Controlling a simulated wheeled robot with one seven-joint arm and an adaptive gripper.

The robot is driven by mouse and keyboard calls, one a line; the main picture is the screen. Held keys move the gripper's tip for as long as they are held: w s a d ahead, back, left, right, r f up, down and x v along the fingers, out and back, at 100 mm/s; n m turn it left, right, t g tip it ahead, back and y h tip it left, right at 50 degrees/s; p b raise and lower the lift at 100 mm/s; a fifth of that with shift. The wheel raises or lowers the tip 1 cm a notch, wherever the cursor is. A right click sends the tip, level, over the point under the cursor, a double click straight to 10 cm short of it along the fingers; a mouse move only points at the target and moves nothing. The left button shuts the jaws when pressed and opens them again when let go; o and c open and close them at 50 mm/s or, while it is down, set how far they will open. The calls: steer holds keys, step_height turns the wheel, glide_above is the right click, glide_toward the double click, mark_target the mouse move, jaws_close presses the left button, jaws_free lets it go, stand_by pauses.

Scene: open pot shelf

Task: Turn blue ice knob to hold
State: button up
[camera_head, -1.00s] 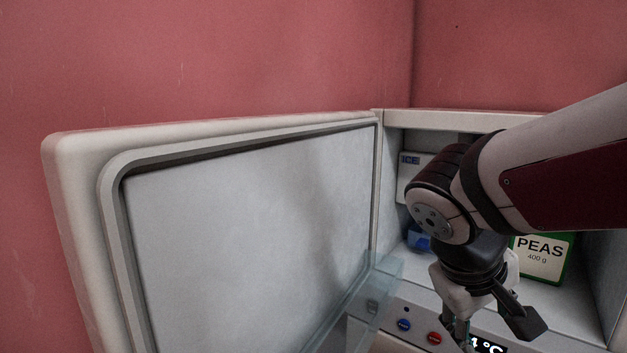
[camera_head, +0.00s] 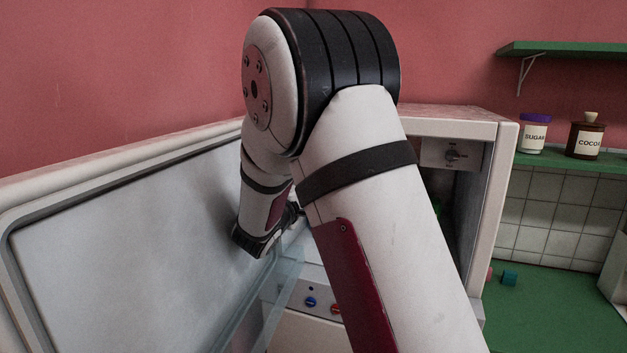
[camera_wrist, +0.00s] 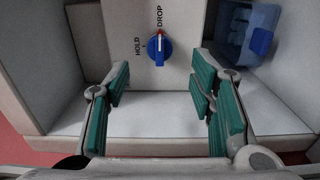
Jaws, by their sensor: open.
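The blue ice knob (camera_wrist: 159,50) shows in the wrist view on a pale panel (camera_wrist: 180,74). The label HOLD is at its left and DROP is above it. A red mark at the knob's top points to DROP. My gripper (camera_wrist: 160,84) is open, with its green-padded fingers spread to either side below the knob. Nothing is between the fingers, and they look apart from the knob.
A blue translucent bin (camera_wrist: 250,32) is right of the panel. The open freezer door (camera_head: 130,240) stands left of my arm. A grey dial (camera_head: 452,155) is inside at upper right. Blue (camera_head: 310,302) and red (camera_head: 336,309) buttons sit below. A shelf holds sugar (camera_head: 534,133) and cocoa (camera_head: 586,136) jars.

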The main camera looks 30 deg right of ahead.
steer(key=x, duration=0.7)
steer(key=shift+p, duration=0.35)
steer(key=shift+d, duration=0.15)
steer(key=c, duration=1.2)
